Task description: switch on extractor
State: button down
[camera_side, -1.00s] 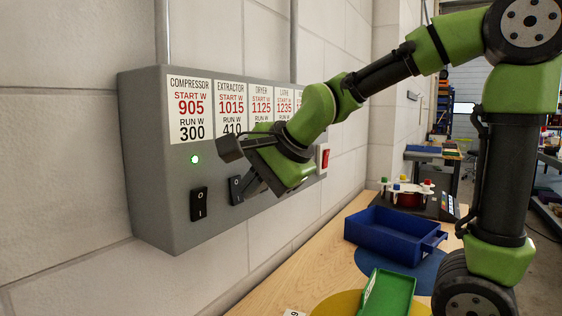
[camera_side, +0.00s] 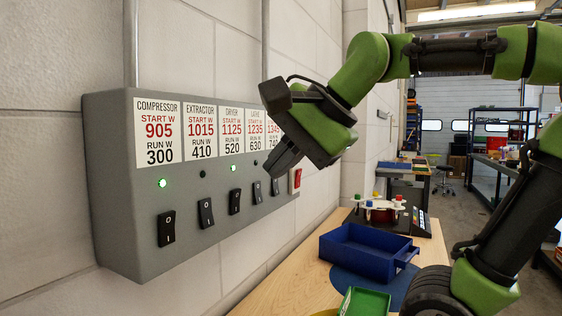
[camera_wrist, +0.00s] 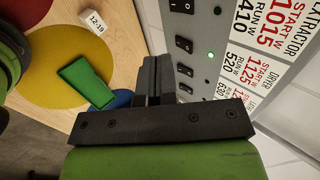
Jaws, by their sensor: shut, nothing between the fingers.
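The extractor switch (camera_side: 206,213) is a black rocker below the EXTRACTOR label (camera_side: 201,131) on the grey wall panel (camera_side: 125,215). The extractor lamp (camera_side: 203,174) is dark. Green lamps glow under COMPRESSOR (camera_side: 162,183) and DRYER (camera_side: 233,165). My gripper (camera_side: 278,170) is shut and empty, in front of the panel's right part and clear of the extractor switch. In the wrist view its closed fingers (camera_wrist: 150,72) point beside the panel's row of switches. There the EXTRACTOR label (camera_wrist: 270,22) is at the upper right and a green lamp (camera_wrist: 210,55) shows.
More black rockers, including the compressor switch (camera_side: 166,228) and dryer switch (camera_side: 235,201), flank the extractor switch. A red switch (camera_side: 295,180) sits at the panel's right end. A blue tray (camera_side: 345,258) and green tray (camera_side: 363,302) are on the bench below.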

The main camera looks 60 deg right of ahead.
aim_at(207, 213)
jog(key=shift+f, duration=0.1)
jog(key=shift+s+f, duration=0.15)
jog(key=shift+f, duration=0.5)
jog(key=shift+f, duration=0.1)
jog(key=shift+w+r+x, duration=0.3)
jog(key=shift+w+x, duration=0.05)
jog(key=shift+x, duration=1.8)
jog(key=shift+w+r+x, duration=0.35)
jog(key=shift+x, duration=1.85)
jog(key=shift+w+r+x, duration=0.3)
jog(key=shift+x, duration=1.85)
